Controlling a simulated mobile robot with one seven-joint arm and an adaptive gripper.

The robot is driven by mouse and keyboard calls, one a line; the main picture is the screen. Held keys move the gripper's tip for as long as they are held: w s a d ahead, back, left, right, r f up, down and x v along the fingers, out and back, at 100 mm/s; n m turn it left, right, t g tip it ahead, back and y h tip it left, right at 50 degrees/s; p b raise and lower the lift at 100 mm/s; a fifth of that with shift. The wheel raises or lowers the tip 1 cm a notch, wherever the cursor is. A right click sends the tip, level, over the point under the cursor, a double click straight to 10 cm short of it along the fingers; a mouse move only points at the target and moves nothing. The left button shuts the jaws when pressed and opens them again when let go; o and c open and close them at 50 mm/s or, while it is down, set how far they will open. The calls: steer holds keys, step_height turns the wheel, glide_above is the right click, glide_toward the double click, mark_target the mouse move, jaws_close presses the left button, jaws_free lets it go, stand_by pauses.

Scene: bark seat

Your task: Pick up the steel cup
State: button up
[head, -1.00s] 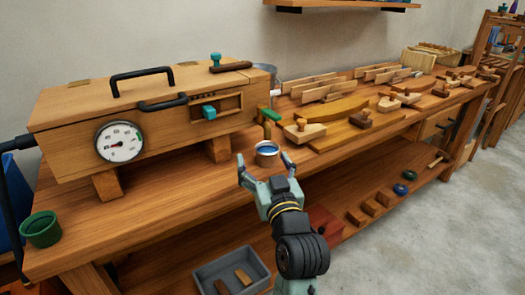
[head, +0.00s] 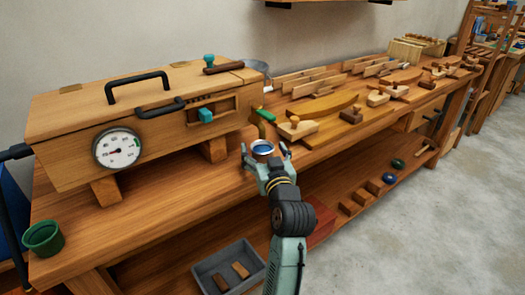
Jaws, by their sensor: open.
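The steel cup (head: 262,151) stands upright on the wooden workbench in the head view, right of the steam box. It has a metal rim and looks blue inside. My gripper (head: 264,155) is open at the cup, with one finger on its left and one on its right. The lower front of the cup is partly hidden by my gripper. I cannot tell whether the fingers touch it.
A wooden box with a dial (head: 118,149) stands left of the cup. A green-handled tool (head: 264,116) is just behind the cup. Wooden clamps and boards (head: 325,106) lie to the right. A green cup (head: 43,238) sits at the bench's left end. A grey bin (head: 228,270) is below.

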steer(key=shift+x, duration=1)
steer(key=c, duration=1.3)
steer(key=shift+r, duration=0.1)
steer(key=shift+c, duration=0.2)
